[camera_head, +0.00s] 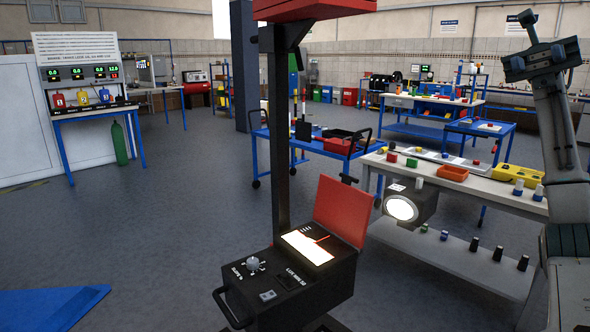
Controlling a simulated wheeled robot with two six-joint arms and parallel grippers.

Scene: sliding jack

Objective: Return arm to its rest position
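My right arm stands raised along the right edge of the head view, with its grey links running up from the bottom right corner. Its dark gripper end (541,58) is high at the upper right, above the white workbench and touching nothing that I can see. Its fingers are seen at an angle that does not show whether they are open or shut. I see nothing held there. My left arm and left gripper are not in view.
A black machine (290,288) with a lit screen, red panel and tall post stands front centre. A lamp (402,208) is beside the white workbench (470,190), which carries several small coloured parts. A blue cart (318,146) stands behind.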

